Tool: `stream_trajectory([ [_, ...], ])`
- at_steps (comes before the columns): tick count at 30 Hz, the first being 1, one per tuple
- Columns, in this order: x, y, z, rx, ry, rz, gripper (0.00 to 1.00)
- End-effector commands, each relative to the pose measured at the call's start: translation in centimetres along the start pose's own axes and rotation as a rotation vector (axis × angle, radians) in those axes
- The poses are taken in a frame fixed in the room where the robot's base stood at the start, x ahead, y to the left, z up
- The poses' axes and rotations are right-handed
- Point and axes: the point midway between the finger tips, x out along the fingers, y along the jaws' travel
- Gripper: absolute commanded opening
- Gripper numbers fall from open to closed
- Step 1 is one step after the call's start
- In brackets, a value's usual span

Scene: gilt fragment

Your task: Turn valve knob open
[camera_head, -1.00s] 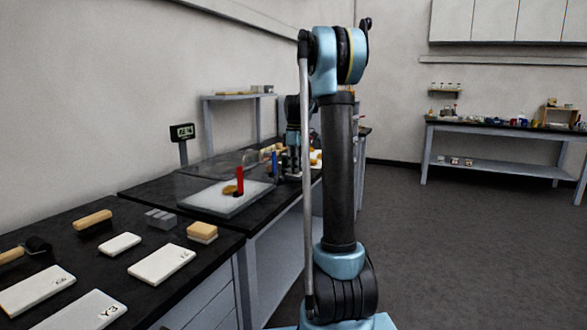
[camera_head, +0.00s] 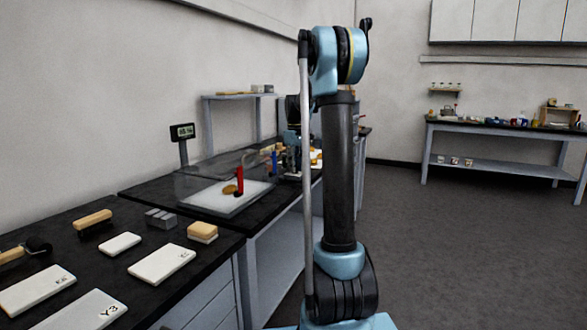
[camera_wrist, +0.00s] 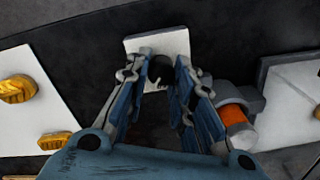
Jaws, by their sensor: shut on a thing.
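My gripper (camera_wrist: 161,72) fills the middle of the wrist view, its two blue-grey fingers on either side of a dark, rounded piece. I take this piece to be the valve knob (camera_wrist: 160,73); the fingers hide most of it, and its turn angle cannot be read. A small white plate (camera_wrist: 176,43) lies behind it. In the head view my gripper (camera_head: 290,163) is low over the far bench, partly covered by my own arm, and the knob cannot be made out there.
A grey fitting with an orange band (camera_wrist: 234,119) lies right of the fingers. A white board with gold pieces (camera_wrist: 18,88) is at left. In the head view a red upright (camera_head: 240,180) and a clear case stand on the bench near a small display (camera_head: 182,132).

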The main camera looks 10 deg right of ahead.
Motion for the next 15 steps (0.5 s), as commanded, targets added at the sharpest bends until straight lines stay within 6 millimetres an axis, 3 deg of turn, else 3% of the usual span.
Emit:
stream_trajectory([
  [15,-0.07,0.34,0.05,0.492,0.006,0.005,0.00],
])
